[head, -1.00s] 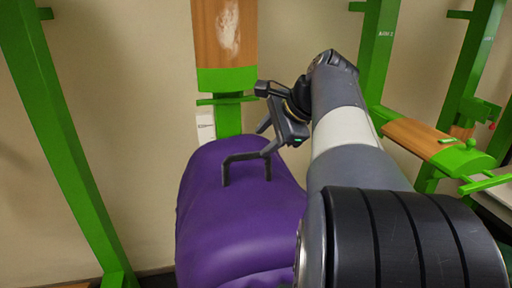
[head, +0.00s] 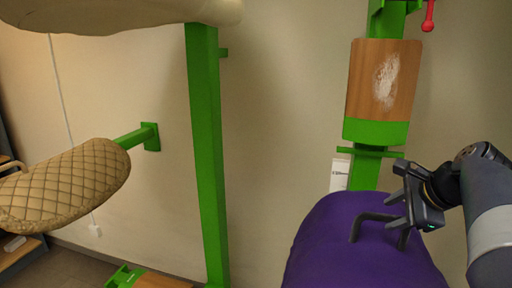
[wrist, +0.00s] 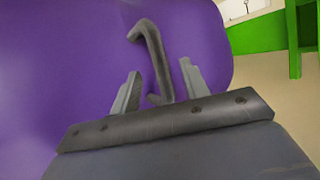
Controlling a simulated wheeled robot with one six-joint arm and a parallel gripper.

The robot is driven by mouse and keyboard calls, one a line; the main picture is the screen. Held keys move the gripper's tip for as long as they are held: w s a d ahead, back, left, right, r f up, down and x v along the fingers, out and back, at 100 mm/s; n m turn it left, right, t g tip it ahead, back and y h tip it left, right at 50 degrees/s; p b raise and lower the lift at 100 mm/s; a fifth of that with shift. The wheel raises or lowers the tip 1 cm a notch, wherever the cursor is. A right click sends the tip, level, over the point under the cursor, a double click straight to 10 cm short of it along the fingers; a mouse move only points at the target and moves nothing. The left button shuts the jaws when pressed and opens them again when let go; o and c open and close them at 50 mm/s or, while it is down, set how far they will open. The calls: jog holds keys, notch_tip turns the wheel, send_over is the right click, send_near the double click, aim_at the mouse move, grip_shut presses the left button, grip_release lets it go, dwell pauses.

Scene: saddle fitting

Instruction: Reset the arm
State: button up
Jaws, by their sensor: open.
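My gripper (head: 408,212) is at the right of the head view, close to the dark handle (head: 368,219) on top of the purple saddle (head: 335,250). In the wrist view, my gripper (wrist: 155,90) is open, with its two fingers spread. The dark handle (wrist: 152,55) shows between and beyond the fingers against the purple saddle (wrist: 70,60). I cannot tell whether the fingers touch the handle.
A wooden board with a green lower edge (head: 380,90) stands behind the purple saddle. A green post (head: 205,150) rises in the middle. A tan quilted saddle (head: 70,185) is at the left on a green arm. Bare wall lies between.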

aim_at(384, 216)
jog(key=x, duration=0.3)
jog(key=shift+w+a+f, duration=0.1)
jog(key=shift+w+f, duration=0.05)
jog(key=shift+f, duration=0.1)
jog(key=shift+w+r+p, duration=0.1)
jog(key=shift+r+p, duration=0.2)
jog(key=shift+p, duration=0.05)
jog(key=shift+r, duration=1.05)
